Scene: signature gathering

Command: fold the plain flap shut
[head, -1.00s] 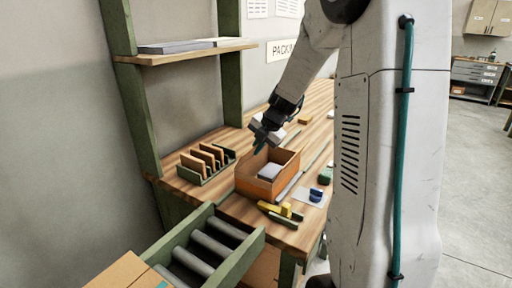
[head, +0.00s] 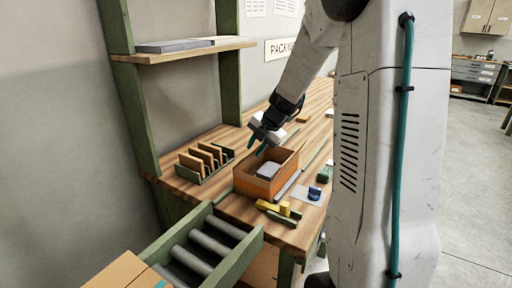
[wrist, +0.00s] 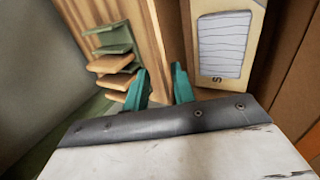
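An open orange-brown box (head: 262,187) stands on the wooden bench, with a pale grey item (head: 268,170) inside. My gripper (head: 257,147) is above the box's far left side, its teal fingers pointing down. In the wrist view my gripper (wrist: 160,70) is open, with nothing between its fingers. A white lined sheet (wrist: 222,45) lies to the right of the fingers there, and a brown wall (wrist: 283,60) stands beyond it. I cannot clearly tell the plain flap from the box walls, nor whether a finger touches the box.
A green rack (head: 207,172) with several tan dividers stands left of the box and also shows in the wrist view (wrist: 112,50). A yellow tool (head: 285,208) and a blue stamp-like item (head: 314,193) lie in front and to the right. A roller conveyor (head: 207,243) is nearer.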

